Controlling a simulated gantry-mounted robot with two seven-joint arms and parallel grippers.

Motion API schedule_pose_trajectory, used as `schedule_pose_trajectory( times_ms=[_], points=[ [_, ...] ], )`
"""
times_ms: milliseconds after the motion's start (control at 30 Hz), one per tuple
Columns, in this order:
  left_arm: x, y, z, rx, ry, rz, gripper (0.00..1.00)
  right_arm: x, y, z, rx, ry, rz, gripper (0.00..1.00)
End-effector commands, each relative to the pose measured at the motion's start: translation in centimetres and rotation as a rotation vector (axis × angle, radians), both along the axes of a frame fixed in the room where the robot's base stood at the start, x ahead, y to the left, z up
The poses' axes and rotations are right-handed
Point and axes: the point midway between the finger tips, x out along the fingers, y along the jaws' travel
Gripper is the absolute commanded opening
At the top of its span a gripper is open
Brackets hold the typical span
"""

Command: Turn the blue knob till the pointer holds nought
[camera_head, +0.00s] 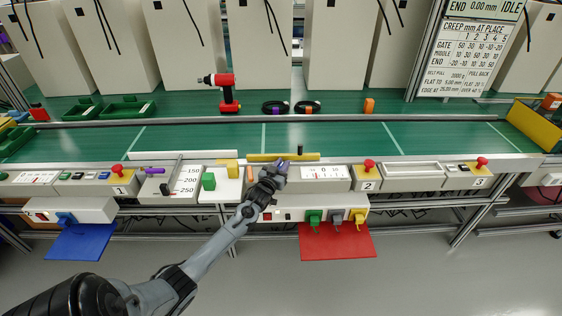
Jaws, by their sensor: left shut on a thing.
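My left gripper (277,170) reaches in from the lower left to the front panel of the bench. It is shut on a small blue-purple thing at its tips, which looks like the blue knob (283,163); the fingers hide most of it. Just right of it is a white dial (325,172) with a nought near its middle. A small red mark, seemingly the pointer, shows near the left part of the scale; its exact reading is too small to tell. My right gripper is not in view.
A yellow bar (297,157) lies just behind the gripper. Green, grey and yellow plugs (314,216) sit below. A green belt (350,138) runs behind.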

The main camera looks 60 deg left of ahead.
Motion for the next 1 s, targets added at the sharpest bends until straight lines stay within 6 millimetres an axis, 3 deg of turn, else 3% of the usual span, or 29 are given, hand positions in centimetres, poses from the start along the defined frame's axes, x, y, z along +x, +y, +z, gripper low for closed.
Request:
schedule_pose_trajectory(
  times_ms=[300,767,800,933,1000],
  points=[
    [0.07,-0.10,0.05,0.001,0.000,-0.117,0.00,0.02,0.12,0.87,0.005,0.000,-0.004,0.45],
    [0.13,-0.18,-0.01,0.002,-0.001,-0.134,0.00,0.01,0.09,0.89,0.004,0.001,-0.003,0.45],
    [0.13,-0.18,-0.01,0.002,-0.001,-0.134,0.25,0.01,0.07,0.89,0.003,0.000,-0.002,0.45],
    [0.13,-0.18,-0.01,0.001,-0.002,-0.134,0.45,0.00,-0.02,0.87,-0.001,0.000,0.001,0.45],
    [0.13,-0.18,-0.01,0.000,-0.001,-0.134,0.45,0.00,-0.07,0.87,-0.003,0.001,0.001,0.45]
  ],
)
